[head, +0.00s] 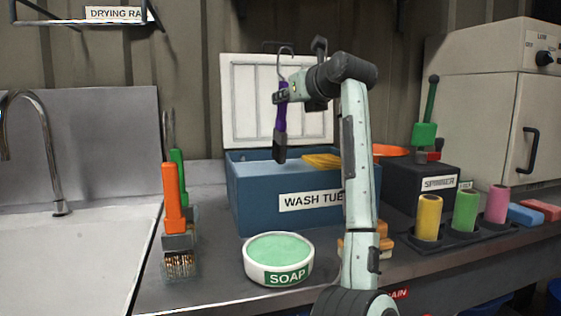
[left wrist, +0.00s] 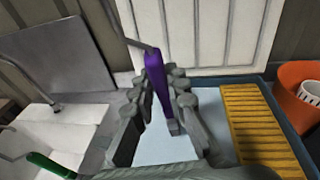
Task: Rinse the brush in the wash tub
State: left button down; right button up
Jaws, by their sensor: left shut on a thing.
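The brush (head: 282,128) has a purple handle, a metal hook at its top and a dark head at its bottom. My left gripper (head: 283,96) is shut on its handle and holds it nearly upright, head down. The blue wash tub (head: 250,202) is labelled and stands below. The brush head appears over the tub's left part, near the rim height; whether it touches water cannot be told. In the left wrist view the purple handle (left wrist: 156,75) lies between the fingers, above the tub's pale inside (left wrist: 170,148). My right gripper is not in view.
A yellow ribbed board (head: 322,160) fills the tub's right part. A soap dish (head: 278,258) stands in front. An orange-handled brush (head: 172,200) stands left, beside the sink (head: 75,250). A spinner box (head: 420,185) and several coloured rollers stand right. A white panel (head: 270,100) is behind.

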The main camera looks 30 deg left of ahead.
aim_at(285, 81)
pick_arm(q)
jog(key=shift+r, duration=1.75)
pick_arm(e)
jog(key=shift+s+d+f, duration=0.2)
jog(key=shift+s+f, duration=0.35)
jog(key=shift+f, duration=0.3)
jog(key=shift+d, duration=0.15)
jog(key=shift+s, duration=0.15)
